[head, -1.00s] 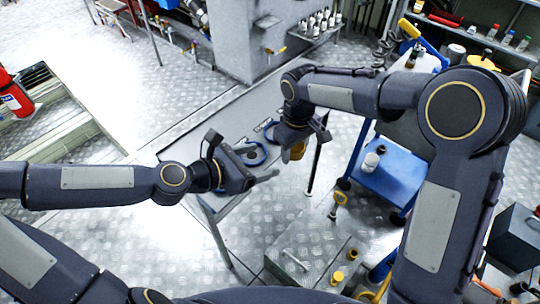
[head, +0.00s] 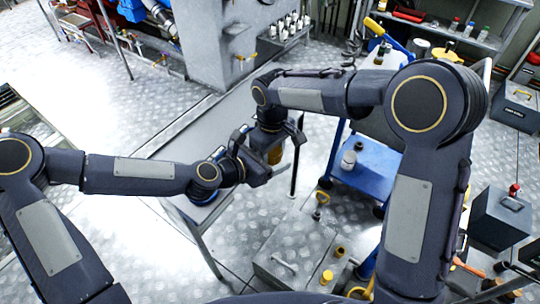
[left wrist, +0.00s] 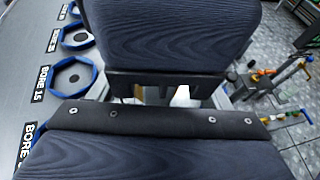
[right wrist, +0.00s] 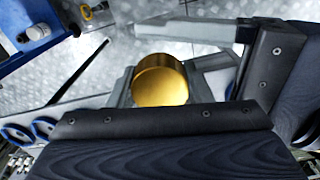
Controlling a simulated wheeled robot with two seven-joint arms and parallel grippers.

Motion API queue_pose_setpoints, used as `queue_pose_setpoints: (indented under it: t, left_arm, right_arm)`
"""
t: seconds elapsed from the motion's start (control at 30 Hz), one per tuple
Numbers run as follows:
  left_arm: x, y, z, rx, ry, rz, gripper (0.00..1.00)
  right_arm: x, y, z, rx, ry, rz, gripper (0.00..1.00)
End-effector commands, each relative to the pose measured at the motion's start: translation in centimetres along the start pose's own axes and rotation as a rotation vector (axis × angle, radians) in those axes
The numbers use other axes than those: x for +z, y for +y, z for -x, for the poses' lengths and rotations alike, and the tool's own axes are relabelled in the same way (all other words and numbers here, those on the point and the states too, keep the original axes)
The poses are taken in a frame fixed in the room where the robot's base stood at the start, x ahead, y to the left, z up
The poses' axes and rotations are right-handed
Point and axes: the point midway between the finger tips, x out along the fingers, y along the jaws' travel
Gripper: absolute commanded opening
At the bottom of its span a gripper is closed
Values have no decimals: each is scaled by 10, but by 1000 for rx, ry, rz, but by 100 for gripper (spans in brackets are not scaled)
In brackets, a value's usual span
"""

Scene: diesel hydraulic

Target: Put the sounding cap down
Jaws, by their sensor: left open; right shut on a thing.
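The sounding cap is a gold, round piece (right wrist: 160,82) in the right wrist view, at the jaws of my right gripper. In the head view my right gripper (head: 277,140) is shut on the cap (head: 275,155) and holds it beside the grey bench, mostly hidden by the jaws. My left gripper (head: 250,163) is open, just left of the right gripper and overlapping it in this view. In the left wrist view its two dark fingers (left wrist: 165,95) fill most of the picture, with no object seen between them.
The grey bench (head: 215,112) carries blue rings (left wrist: 72,77) with labels such as "BORE 15". A blue trolley (head: 370,165) with a white bottle stands to the right.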

Motion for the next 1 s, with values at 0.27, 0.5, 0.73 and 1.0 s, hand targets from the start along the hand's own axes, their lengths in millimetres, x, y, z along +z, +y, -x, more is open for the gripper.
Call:
queue_pose_setpoints:
  t: [0.27,0.5,0.73,1.0]
  left_arm:
    - [0,0,0,0,0,0,54]
    - [0,-2,0,-4,0,-2,23]
    - [0,-1,0,-3,-1,-1,23]
    - [0,0,0,0,-1,0,23]
  right_arm:
    - [0,0,0,0,0,0,25]
    - [-1,0,0,1,3,0,25]
    - [0,0,0,0,2,0,71]
    - [-1,0,4,0,2,1,71]
